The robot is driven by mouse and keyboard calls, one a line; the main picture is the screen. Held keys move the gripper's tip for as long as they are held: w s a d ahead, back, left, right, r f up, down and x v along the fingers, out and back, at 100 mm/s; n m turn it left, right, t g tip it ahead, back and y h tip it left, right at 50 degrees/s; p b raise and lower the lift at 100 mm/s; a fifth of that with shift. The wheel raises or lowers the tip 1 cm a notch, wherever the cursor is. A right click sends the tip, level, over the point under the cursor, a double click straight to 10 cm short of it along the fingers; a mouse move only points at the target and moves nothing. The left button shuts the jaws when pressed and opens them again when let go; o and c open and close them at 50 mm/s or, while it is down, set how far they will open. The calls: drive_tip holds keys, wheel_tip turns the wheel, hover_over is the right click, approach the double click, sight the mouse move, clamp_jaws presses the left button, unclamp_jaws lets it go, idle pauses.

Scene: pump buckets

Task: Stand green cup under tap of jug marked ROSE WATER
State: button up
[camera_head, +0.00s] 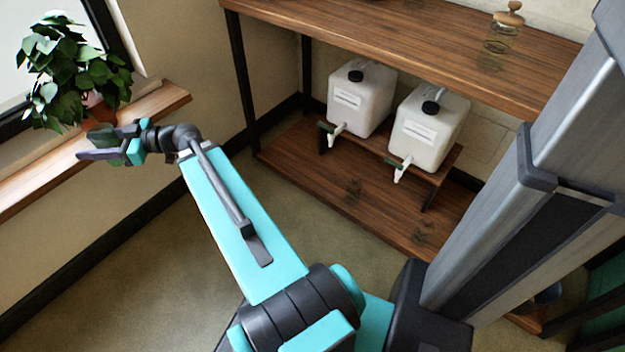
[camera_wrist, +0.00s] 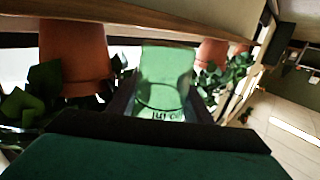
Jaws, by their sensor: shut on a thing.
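My gripper (camera_head: 98,147) is at the left, by the window sill, well away from the jugs. In the wrist view its fingers are shut on a see-through green cup (camera_wrist: 164,72), with part of some lettering visible near one end. I cannot make out the cup in the head view. Two white jugs with black caps, a left jug (camera_head: 361,98) and a right jug (camera_head: 429,128), stand on a low wooden bench. Each has a white tap at the front, the left tap (camera_head: 338,130) and the right tap (camera_head: 402,168). Their labels are too small to read.
The bench (camera_head: 445,168) stands on a lower wooden shelf (camera_head: 330,195), under a higher shelf (camera_head: 400,35). The shelf in front of the taps looks clear. A potted plant (camera_head: 75,75) stands on the sill (camera_head: 165,103) beside my gripper. A dark post (camera_head: 240,85) stands left of the jugs.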

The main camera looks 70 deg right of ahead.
drive_tip(key=s+a+r+n+g+y, duration=0.1)
drive_tip(key=s+a+n+g+y, duration=0.1)
drive_tip(key=a, duration=0.6)
drive_tip(key=s+a+n+g+y, duration=0.1)
drive_tip(key=a+n+g+y, duration=0.2)
drive_tip(key=a, duration=0.6)
drive_tip(key=shift+s+a+r+y, duration=0.15)
drive_tip(key=shift+s+r+y, duration=0.25)
drive_tip(key=shift+y, duration=0.3)
